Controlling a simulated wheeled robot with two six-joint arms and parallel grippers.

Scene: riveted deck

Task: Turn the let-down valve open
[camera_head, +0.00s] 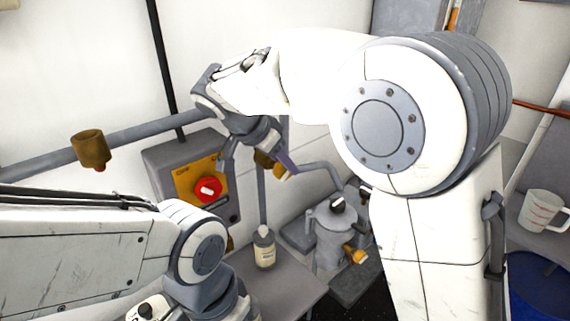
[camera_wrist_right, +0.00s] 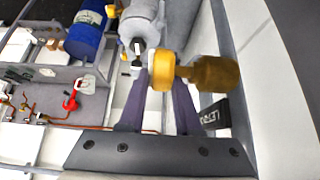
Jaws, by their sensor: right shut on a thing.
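The let-down valve appears to be the brass fitting with a yellow handle (camera_wrist_right: 163,72) and a brown body (camera_wrist_right: 212,73) in the right wrist view. My right gripper (camera_wrist_right: 160,95) has its two purple fingers at the yellow handle, one on each side, and is shut on it. In the head view my right gripper (camera_head: 262,158) reaches down beside the grey control box, and the brass valve (camera_head: 263,160) is partly hidden behind its fingers. The handle's turn angle cannot be read. My left arm comes in at the lower left; its fingers are out of the picture.
A yellow panel with a red knob (camera_head: 207,190) is close to the left of the right gripper. A grey pot (camera_head: 328,235) and a bottle (camera_head: 264,248) stand below. Another brass fitting (camera_head: 90,148) hangs on the wall pipe. A measuring cup (camera_head: 542,210) is at far right.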

